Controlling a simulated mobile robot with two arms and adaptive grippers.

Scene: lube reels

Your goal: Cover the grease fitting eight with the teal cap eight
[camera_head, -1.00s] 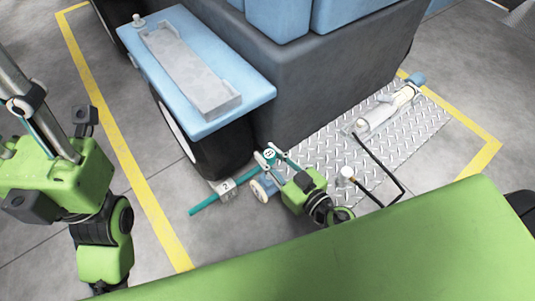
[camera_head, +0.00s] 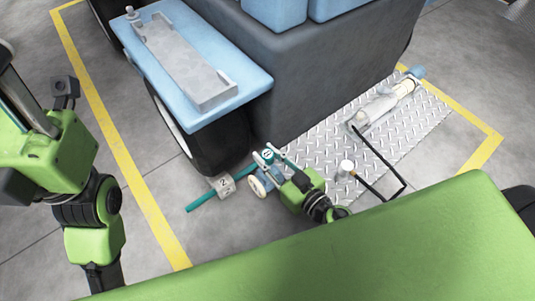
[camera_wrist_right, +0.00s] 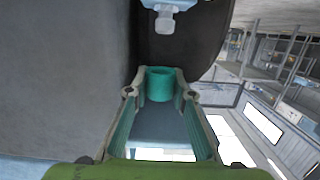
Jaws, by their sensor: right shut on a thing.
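My right gripper (camera_head: 266,157) is shut on the teal cap (camera_wrist_right: 160,84), which sits between its two fingertips. The cap's pale round mark (camera_head: 268,154) faces up in the head view; its number is too small to read. A pale fitting (camera_wrist_right: 165,20) hangs from a light blue part at the top of the right wrist view, apart from the cap. I cannot read a number on it. My left gripper (camera_head: 22,95) shows only in part at the left edge of the head view; its fingertips are cut off.
A dark machine body with a light blue ledge (camera_head: 240,90) stands behind the right gripper. A teal rod (camera_head: 202,201) with a white block marked 2 (camera_head: 223,184) lies to its left. A tread plate (camera_head: 410,130) bears a pale tool (camera_head: 382,106) and a black bent bar (camera_head: 375,160).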

